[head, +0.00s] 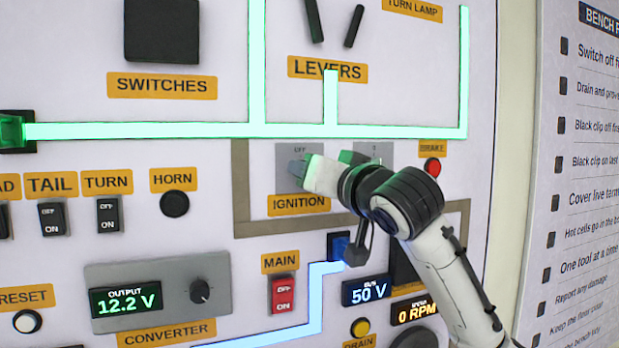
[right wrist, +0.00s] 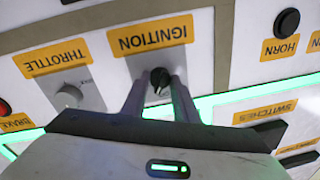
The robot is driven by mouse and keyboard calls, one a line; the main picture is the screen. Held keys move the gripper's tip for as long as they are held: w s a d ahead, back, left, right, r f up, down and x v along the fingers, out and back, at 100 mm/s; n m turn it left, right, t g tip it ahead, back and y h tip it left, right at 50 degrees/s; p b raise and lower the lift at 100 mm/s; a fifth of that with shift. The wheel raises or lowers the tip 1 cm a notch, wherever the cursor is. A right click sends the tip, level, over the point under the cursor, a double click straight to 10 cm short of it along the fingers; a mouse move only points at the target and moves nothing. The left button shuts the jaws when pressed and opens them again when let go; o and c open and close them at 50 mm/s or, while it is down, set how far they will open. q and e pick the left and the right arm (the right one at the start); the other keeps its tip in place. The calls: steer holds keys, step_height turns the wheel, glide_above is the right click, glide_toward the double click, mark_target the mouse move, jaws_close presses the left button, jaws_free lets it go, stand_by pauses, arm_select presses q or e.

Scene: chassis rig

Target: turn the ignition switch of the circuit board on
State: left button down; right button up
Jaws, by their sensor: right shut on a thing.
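The ignition switch is a black rotary knob (right wrist: 159,76) on a small grey plate (head: 286,157), above the yellow IGNITION label (head: 298,204) in the head view. My right gripper (head: 300,170) reaches in from the right in the head view and covers the knob there. In the right wrist view, where the panel appears upside down, the fingers of my right gripper (right wrist: 156,86) are on both sides of the knob and shut on it. An OFF mark shows at the top of the plate; the knob's setting is hard to read. My left gripper is out of view.
The throttle knob (right wrist: 68,96) sits beside the ignition plate, with the red brake button (head: 432,167) further right. The red MAIN switch (head: 283,294) and the converter (head: 158,299) are below. Lit green strips (head: 150,130) run above.

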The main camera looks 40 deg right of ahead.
steer(key=m, duration=0.5)
steer(key=shift+a+f+m+h, duration=0.1)
steer(key=shift+m+h, duration=0.2)
steer(key=shift+m, duration=0.3)
steer(key=o, duration=1.1)
steer(key=shift+c, duration=0.2)
steer(key=shift+s, duration=0.1)
steer(key=b+v, duration=0.1)
steer(key=v, duration=0.9)
